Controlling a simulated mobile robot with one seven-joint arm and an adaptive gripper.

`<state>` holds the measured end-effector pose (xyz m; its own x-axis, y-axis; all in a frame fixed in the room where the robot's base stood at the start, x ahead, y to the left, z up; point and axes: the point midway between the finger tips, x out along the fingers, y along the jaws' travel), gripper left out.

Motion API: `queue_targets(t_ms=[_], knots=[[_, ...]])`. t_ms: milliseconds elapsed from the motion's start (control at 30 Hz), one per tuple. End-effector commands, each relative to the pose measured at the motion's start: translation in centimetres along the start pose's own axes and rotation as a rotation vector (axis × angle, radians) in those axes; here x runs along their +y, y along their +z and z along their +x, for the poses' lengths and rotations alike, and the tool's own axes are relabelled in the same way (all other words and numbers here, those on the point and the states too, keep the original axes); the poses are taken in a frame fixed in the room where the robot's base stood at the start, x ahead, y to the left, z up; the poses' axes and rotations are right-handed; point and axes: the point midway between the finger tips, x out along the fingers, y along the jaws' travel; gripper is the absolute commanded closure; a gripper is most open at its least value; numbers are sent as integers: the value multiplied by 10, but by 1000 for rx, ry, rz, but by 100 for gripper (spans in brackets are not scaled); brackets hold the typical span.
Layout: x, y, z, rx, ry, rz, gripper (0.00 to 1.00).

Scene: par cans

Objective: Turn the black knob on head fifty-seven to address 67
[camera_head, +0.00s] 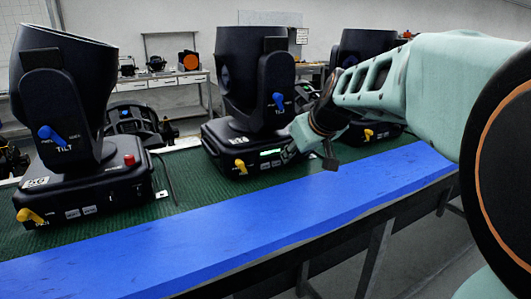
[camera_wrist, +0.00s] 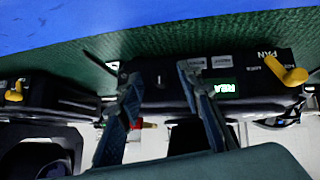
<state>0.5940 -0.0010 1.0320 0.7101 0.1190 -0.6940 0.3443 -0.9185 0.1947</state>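Head fifty-seven appears to be the middle black moving-head light (camera_head: 252,85); its number tag is too small to read surely. Its base has a lit green display (camera_head: 270,152), which also shows upside down in the wrist view (camera_wrist: 224,88), partly covered by a finger, with "REA" legible. My gripper (camera_head: 314,150) is at the right end of that base's front. In the wrist view my gripper (camera_wrist: 158,80) has its two fingers well apart, in front of the base. A dark round shape with a pale mark, possibly the black knob (camera_wrist: 159,79), shows between the fingertips; contact cannot be told.
A yellow PAN lever (camera_wrist: 290,74) sticks out from the base front. A similar light (camera_head: 65,90) stands left, another (camera_head: 362,45) behind my arm. All stand on a green mat (camera_head: 190,190). The blue strip (camera_head: 200,240) along the front edge is clear.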

Motion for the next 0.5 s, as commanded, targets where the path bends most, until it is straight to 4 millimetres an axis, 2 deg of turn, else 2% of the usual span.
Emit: queue_targets(t_ms=[200,500], knots=[[0,0,0,0,0,0,69],[0,0,0,0,0,0,100]])
